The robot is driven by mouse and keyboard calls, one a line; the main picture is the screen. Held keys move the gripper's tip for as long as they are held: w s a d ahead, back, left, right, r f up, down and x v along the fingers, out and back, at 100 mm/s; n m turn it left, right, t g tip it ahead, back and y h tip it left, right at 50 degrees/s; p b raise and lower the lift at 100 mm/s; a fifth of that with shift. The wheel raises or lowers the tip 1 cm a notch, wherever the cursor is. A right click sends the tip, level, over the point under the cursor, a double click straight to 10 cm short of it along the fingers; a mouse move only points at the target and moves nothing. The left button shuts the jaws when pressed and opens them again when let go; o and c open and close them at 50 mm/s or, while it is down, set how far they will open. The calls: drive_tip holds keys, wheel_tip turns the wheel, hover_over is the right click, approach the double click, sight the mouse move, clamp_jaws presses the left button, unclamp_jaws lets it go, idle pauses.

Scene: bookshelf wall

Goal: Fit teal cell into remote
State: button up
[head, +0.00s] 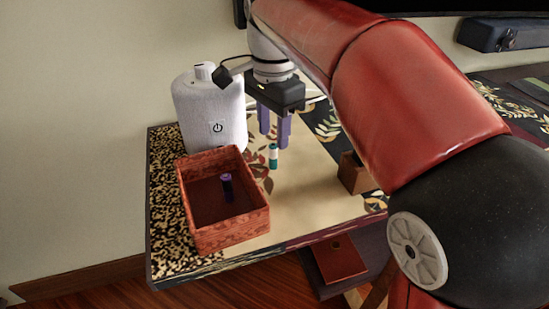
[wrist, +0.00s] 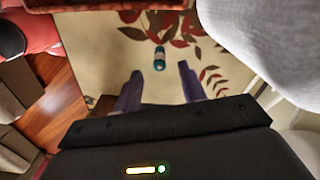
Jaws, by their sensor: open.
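The teal cell (head: 273,156), a small cylinder with a white band, stands upright on the beige part of the patterned table. It also shows in the wrist view (wrist: 159,60), beyond my fingertips. My gripper (head: 274,139) has two purple fingers pointing down, apart and empty. In the wrist view, my gripper (wrist: 160,70) has the cell lying between its fingertips in the picture; I cannot tell the exact height gap. I cannot make out a remote in either view; my arm hides part of the table's right side.
A red-brown open box (head: 233,237) holds a purple cell (head: 227,187) standing upright. A white rounded device (head: 210,115) with a power mark stands behind it. A brown wooden block (head: 355,173) is at right. Bare table lies around the teal cell.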

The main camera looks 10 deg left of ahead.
sight(273, 156)
wheel_tip(273, 156, down, 2)
drive_tip(key=shift+f, duration=0.2)
clamp_jaws()
drive_tip(key=shift+r, duration=0.15)
